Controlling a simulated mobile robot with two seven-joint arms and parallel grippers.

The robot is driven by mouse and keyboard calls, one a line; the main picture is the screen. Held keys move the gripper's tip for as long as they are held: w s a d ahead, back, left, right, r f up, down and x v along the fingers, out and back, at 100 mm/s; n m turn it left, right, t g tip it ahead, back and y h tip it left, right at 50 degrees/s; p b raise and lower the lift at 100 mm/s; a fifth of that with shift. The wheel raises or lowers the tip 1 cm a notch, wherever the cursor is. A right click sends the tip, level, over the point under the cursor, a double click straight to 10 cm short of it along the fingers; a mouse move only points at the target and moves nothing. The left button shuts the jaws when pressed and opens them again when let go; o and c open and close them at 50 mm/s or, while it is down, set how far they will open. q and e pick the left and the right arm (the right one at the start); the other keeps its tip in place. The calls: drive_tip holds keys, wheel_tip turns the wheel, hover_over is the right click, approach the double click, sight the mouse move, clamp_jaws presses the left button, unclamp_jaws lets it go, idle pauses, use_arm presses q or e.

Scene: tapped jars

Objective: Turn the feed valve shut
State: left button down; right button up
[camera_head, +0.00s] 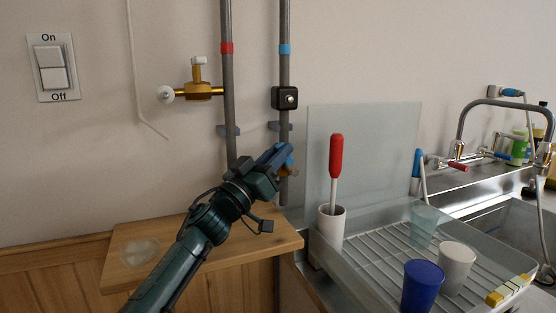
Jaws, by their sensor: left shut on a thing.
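A brass valve (291,171) with a blue handle (289,161) sits low on the right-hand pipe, which bears a blue band. My left gripper (280,154) reaches up to it from the lower left and is shut on the blue handle. The fingers hide much of the handle and valve body, so the handle's exact angle cannot be told. Another brass valve (199,90) with a white knob on its left end sits on the left-hand pipe, which bears a red band. My right gripper is not in view.
A wooden shelf (262,240) lies below my left arm, with a clear round dish (139,252) on it. A glass panel (375,140), a white cup (331,226) holding a red-handled tool, and a dish rack (385,268) stand close on the right. A black box (285,98) is above the valve.

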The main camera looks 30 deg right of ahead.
use_arm(q)
drive_tip(key=shift+s, duration=0.1)
drive_tip(key=c, duration=1.4)
unclamp_jaws()
drive_tip(key=shift+a, duration=0.1)
drive_tip(key=s+a+p, duration=0.1)
drive_tip(key=s+a, duration=0.1)
drive_tip(key=a, duration=0.4)
drive_tip(key=s+a+f+p, duration=0.1)
drive_tip(key=s+a, duration=0.2)
drive_tip(key=a, duration=0.4)
drive_tip(key=shift+s+a+f, duration=0.15)
drive_tip(key=shift+s+a, duration=0.05)
drive_tip(key=shift+s, duration=0.05)
